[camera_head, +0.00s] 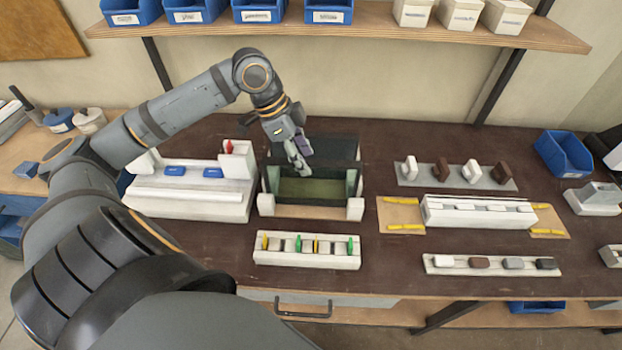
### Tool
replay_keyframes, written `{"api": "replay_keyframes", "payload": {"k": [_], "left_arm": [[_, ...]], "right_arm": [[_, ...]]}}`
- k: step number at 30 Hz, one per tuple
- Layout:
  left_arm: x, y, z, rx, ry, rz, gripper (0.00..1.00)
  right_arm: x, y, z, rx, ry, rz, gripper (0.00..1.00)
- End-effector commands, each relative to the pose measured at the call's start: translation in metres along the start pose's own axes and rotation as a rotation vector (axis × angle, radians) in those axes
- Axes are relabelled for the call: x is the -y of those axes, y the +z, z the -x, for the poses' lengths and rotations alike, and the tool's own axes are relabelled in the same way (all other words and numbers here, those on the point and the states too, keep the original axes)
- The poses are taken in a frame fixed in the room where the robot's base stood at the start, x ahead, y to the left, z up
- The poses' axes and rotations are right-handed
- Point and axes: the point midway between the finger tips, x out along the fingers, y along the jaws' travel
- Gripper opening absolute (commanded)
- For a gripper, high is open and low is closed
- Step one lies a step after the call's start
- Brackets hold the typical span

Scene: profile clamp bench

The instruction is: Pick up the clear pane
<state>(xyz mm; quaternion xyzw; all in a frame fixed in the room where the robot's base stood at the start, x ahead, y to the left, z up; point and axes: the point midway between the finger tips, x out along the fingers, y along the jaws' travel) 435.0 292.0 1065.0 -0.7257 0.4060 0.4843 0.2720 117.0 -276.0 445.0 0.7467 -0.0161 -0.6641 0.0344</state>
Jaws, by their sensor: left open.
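A dark rack (350,148) with pale front blocks stands on the brown bench, left of the middle. A greenish, see-through-looking panel (312,190) shows inside it. This may be the clear pane, but I cannot tell its edges from the rack. My left gripper (303,170) is over the rack, its fingers pointing down. It is open, and I see nothing held in it. The fingertips overlap the upper part of the panel in the picture; whether they touch it is unclear. My right gripper is not in view.
A white fixture (192,208) with blue pads is left of the rack. A white strip with coloured pegs (307,263) lies in front. A white profile (478,213) on a tan board and blocks on a grey plate (432,176) are right. A shelf with blue bins (258,12) is above.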

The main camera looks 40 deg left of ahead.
Motion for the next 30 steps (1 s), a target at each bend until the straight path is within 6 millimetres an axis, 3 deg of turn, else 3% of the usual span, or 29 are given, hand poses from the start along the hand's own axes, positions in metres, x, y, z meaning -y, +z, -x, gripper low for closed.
{"api": "replay_keyframes", "payload": {"k": [6, 12, 21, 30], "left_arm": [[0.004, -0.001, -0.021, -0.008, 0.005, 0.003, 0.49], [0.007, 0.001, -0.045, -0.004, 0.003, 0.002, 0.49], [0.007, 0.002, -0.05, 0.0, 0.0, 0.001, 0.49], [0.007, 0.002, -0.05, 0.0, 0.0, 0.001, 0.1]], "right_arm": [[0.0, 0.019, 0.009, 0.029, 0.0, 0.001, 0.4], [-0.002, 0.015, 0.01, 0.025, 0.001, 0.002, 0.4], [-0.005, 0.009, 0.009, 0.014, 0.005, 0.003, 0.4], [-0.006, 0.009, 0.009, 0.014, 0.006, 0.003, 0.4]]}}
